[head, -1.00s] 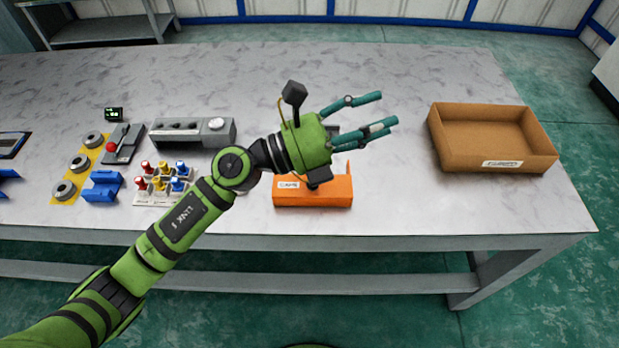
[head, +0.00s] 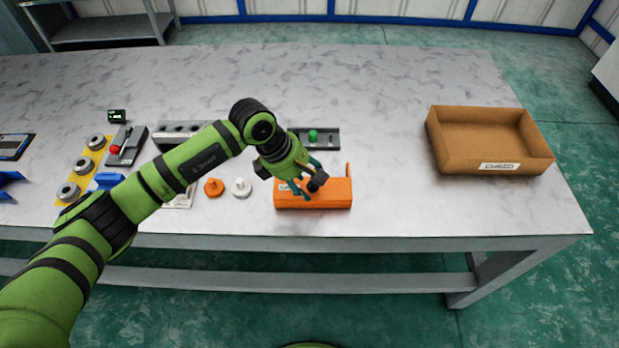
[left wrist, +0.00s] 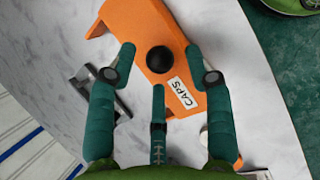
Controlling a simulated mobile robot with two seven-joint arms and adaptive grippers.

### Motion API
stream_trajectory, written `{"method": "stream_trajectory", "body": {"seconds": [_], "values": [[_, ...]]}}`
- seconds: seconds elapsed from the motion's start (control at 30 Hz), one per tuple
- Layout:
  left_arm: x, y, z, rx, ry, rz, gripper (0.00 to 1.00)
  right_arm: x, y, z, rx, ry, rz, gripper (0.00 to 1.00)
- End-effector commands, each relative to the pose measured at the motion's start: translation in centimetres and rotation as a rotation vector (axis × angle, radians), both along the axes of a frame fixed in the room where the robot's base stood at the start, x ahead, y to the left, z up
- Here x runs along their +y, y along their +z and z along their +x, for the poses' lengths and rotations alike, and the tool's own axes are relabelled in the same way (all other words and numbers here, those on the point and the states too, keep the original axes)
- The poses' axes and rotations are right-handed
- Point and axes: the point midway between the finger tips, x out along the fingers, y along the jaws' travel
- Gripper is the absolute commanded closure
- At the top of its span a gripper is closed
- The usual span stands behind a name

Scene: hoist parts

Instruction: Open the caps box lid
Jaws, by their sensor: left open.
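The orange caps box (head: 330,198) sits near the front edge of the table, its lid on. In the left wrist view the lid (left wrist: 143,22) shows a round black knob (left wrist: 160,60) and a white CAPS label (left wrist: 181,93). Contact with the knob cannot be told. My right gripper is in neither view.
An orange part (head: 213,187) and a white part (head: 241,187) lie left of the box. A grey fixture with a green knob (head: 313,136) is behind it. An open cardboard tray (head: 437,148) stands at the right. The table between box and tray is clear.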

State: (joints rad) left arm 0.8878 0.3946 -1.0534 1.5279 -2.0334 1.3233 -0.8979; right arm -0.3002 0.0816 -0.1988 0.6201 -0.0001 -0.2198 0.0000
Motion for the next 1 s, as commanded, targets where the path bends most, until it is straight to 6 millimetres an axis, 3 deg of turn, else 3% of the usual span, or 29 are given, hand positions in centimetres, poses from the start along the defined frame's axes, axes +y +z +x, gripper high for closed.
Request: {"method": "stream_trajectory", "body": {"seconds": [0.4, 0.43, 0.53, 0.57, 0.8, 1.0], "values": [[-0.6, -1.3, 0.1, -0.001, 0.0, -0.002, 0.48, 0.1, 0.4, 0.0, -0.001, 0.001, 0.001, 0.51], [-0.6, -1.3, 0.1, -0.001, 0.0, -0.002, 0.52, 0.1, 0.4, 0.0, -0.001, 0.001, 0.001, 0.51], [-0.6, -1.3, 0.1, -0.001, 0.0, -0.002, 0.92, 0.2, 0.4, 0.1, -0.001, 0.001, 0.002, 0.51], [-0.6, -1.3, 0.1, -0.001, 0.0, -0.002, 1.0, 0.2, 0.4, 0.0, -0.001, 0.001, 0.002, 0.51], [-0.6, -1.5, 0.3, -0.001, 0.0, -0.002, 1.0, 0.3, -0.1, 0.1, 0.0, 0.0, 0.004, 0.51], [-0.6, -2.1, 2.5, -0.005, 0.003, -0.001, 1.0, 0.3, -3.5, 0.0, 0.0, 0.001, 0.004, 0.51]]}}
